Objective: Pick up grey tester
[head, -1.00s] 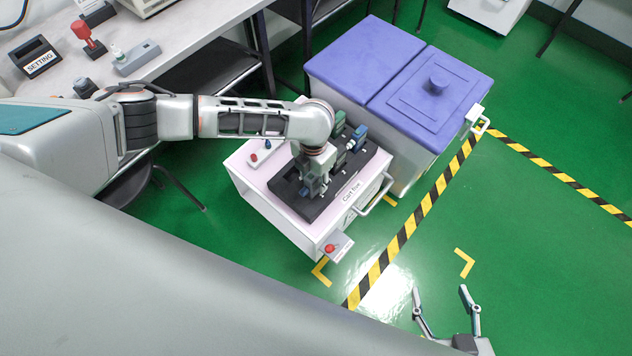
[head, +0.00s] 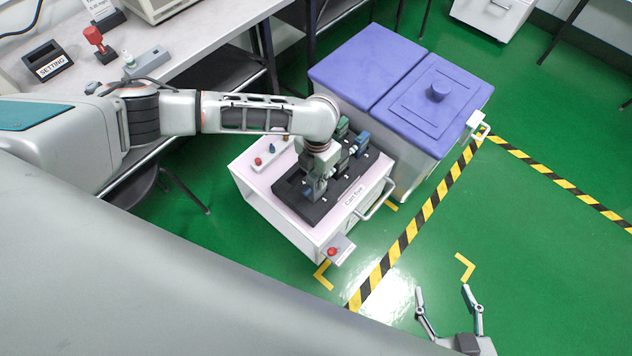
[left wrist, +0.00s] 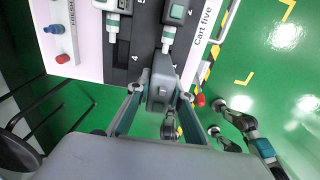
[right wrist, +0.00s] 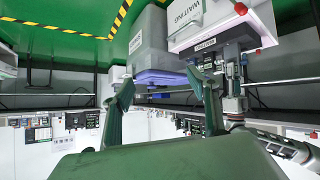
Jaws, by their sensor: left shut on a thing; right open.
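The grey tester (left wrist: 161,92) is between the fingers of my left gripper (left wrist: 162,84) in the left wrist view, at the near edge of the black tray (left wrist: 146,35). The gripper is shut on it. I cannot tell whether the tester still touches the tray. In the head view my left gripper (head: 316,184) points down over the near left end of the tray, and the tester is mostly hidden. My right gripper (head: 442,290) is open and empty over the green floor.
The tray lies on a white cart (head: 268,222) labelled "Cart five", with a handle and a red button (head: 333,251). A strip with coloured knobs (head: 271,151) lies beside the tray. A blue-lidded bin (head: 425,100) stands behind. The floor on the right is clear.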

